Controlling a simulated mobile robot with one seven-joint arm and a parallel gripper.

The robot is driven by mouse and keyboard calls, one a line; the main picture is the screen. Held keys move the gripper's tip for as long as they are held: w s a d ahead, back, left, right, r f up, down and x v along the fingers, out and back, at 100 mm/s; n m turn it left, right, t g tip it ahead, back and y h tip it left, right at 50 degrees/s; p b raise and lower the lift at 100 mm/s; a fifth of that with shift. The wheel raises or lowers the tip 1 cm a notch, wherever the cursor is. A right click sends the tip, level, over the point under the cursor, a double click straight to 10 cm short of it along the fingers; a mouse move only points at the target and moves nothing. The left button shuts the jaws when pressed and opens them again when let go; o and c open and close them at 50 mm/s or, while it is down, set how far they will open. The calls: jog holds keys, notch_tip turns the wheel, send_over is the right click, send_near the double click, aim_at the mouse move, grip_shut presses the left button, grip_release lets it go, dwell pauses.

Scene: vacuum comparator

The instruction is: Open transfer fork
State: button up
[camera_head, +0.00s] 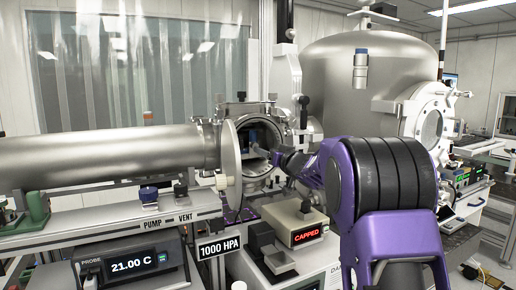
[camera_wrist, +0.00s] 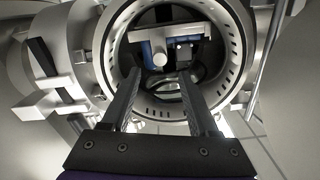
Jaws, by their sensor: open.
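My gripper (camera_wrist: 158,78) is open. Its two dark fingers reach into the mouth of the round steel port (camera_wrist: 238,50), with nothing seen between the fingertips. In the head view, my gripper (camera_head: 275,157) is at the open port (camera_head: 231,160), and the fork is mostly hidden.
A long steel tube (camera_head: 110,155) joins the port from the left. A large steel vessel (camera_head: 350,85) stands behind my arm. A box reading CAPPED (camera_head: 306,235) sits below the port. A display reads 21.00 C (camera_head: 132,263). The port's rim closely surrounds my fingers.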

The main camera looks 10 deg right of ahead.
jog(key=p+x, duration=0.1)
jog(key=x, duration=0.5)
jog(key=shift+w+a, duration=0.1)
jog(key=shift+w, duration=0.2)
jog(key=shift+c, duration=0.2)
grip_shut()
dwell(1.0)
